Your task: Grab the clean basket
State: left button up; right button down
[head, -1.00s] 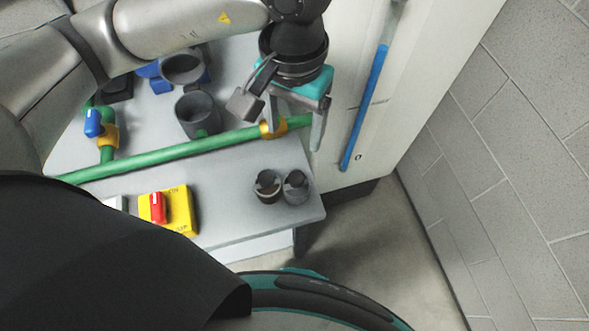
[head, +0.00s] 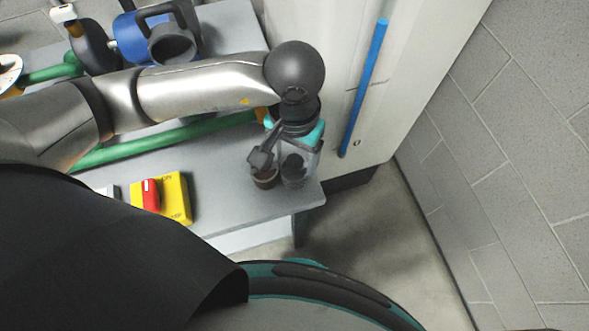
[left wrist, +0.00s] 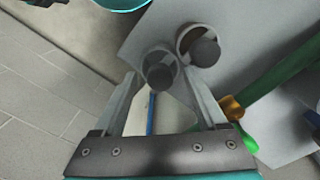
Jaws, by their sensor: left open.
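Two small dark round baskets stand side by side near the corner of the grey table. The brownish-rimmed basket (head: 265,181) is on the left in the head view; it also shows in the left wrist view (left wrist: 184,38). The plain grey basket (head: 294,180) is on the right and looks the cleaner; it also shows in the left wrist view (left wrist: 151,80). My left gripper (head: 292,165) is open above the grey basket and partly hides it. In the left wrist view its fingertips (left wrist: 160,74) lie on either side of this basket. Contact cannot be told. My right gripper is out of view.
A green pipe (head: 165,139) runs behind the baskets. A yellow box with a red switch (head: 151,194) sits to their left. A blue bar (head: 364,90) is on the pale cabinet (head: 410,70) to the right. The floor right of the table is clear.

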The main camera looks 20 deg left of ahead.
pick_arm(q)
grip_shut()
dwell(0.7)
dwell(0.8)
